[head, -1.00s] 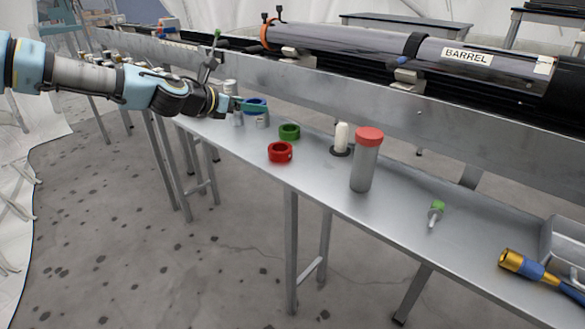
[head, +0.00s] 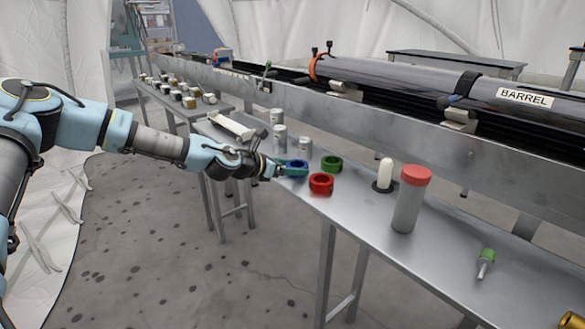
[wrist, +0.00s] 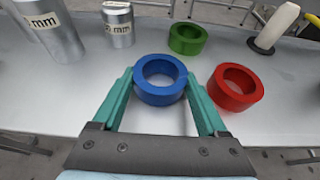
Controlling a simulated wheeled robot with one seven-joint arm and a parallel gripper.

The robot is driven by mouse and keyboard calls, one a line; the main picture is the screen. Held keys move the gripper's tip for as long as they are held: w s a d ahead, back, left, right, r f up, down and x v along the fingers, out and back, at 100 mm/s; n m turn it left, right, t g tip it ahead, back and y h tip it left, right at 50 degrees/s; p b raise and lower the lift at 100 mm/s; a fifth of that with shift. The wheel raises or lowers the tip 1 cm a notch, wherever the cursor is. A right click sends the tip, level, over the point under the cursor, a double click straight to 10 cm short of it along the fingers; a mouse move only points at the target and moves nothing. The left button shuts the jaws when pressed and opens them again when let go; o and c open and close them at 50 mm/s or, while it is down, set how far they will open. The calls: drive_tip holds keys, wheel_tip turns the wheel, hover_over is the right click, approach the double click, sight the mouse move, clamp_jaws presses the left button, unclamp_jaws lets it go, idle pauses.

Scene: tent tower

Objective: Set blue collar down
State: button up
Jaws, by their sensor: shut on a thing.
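The blue collar (wrist: 160,98) is a thick ring between the teal fingers of my gripper (wrist: 160,88) in the wrist view. The fingers press on its left and right sides. In the head view my gripper (head: 283,168) holds the blue collar (head: 297,167) low at the metal bench (head: 345,225); I cannot tell whether the collar touches the surface. A red collar (head: 321,184) lies close to its right, and a green collar (head: 332,164) lies behind. Both also show in the wrist view, red (wrist: 236,87) at right and green (wrist: 188,39) farther back.
Grey metal cylinders (head: 279,138) marked "mm" stand behind and left of the blue collar. A red-capped cylinder (head: 409,205) and a white peg on a dark base (head: 385,174) stand to the right. The long rail (head: 400,127) with the barrel (head: 430,86) runs behind the bench.

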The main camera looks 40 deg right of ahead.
drive_tip(key=shift+f, duration=0.15)
drive_tip(key=o, duration=1.3)
drive_tip(key=shift+a+r, duration=0.2)
drive_tip(key=shift+r, duration=0.05)
drive_tip(key=v, duration=1.1)
drive_tip(key=shift+a+r, duration=0.1)
drive_tip(key=shift+a, duration=0.2)
